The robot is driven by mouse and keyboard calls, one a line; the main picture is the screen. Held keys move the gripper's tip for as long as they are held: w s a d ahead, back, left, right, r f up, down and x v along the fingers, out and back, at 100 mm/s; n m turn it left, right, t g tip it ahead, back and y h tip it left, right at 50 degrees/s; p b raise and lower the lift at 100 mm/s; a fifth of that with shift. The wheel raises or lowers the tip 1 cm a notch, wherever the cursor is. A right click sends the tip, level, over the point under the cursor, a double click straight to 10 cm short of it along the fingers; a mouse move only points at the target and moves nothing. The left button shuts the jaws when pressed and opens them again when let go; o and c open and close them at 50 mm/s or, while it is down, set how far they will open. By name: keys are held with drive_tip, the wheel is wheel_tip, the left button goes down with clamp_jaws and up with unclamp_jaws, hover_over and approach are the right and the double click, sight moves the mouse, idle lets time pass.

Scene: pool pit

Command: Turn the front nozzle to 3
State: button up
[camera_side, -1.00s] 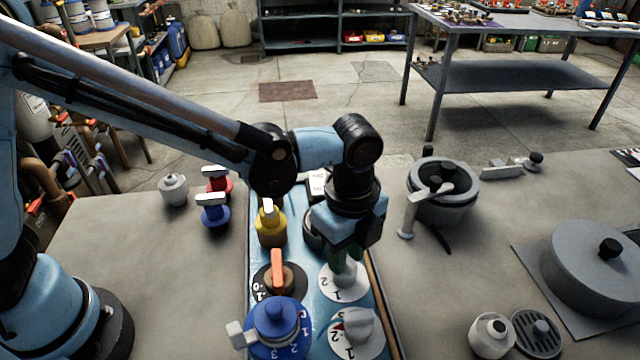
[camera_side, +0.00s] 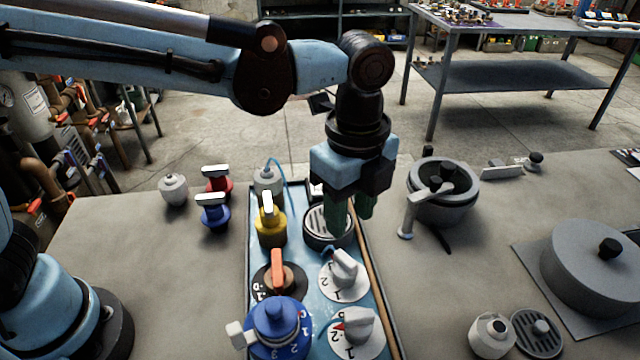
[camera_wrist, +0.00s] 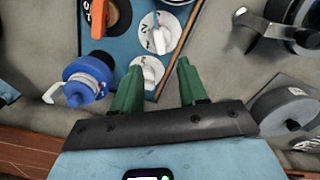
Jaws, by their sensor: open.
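Two grey-white nozzles stand on white numbered dials on the blue panel. The farther nozzle (camera_side: 345,267) has 2 and 1 visible on its dial, and its handle slants toward the lower right. The nearer nozzle (camera_side: 357,324) also shows 2 and 1, with a red mark at its left. The wrist view shows the farther nozzle (camera_wrist: 161,21) and the nearer nozzle (camera_wrist: 152,67). I cannot tell which is called front, and no 3 is readable on either dial. My gripper (camera_side: 350,222) is open and empty, raised above the drain grate; its green fingers (camera_wrist: 158,75) are apart.
A blue valve (camera_side: 275,322) and an orange-handled dial (camera_side: 278,270) stand left of the nozzles. A yellow valve (camera_side: 270,225) and a round drain grate (camera_side: 328,228) lie behind. A grey pot (camera_side: 443,200) is right of the panel.

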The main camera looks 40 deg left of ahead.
drive_tip(key=shift+r, duration=1.55)
drive_tip(key=s+a+f+n+t, duration=0.1)
drive_tip(key=s+a+n+t, duration=0.1)
drive_tip(key=a+n, duration=0.8)
drive_tip(key=s+a+f+n+t, duration=0.2)
drive_tip(key=a+n+t, duration=0.3)
drive_tip(key=a+n, duration=0.6)
drive_tip(key=a, duration=0.3)
drive_tip(key=shift+s+a+f, duration=0.15)
drive_tip(key=shift+s, duration=0.15)
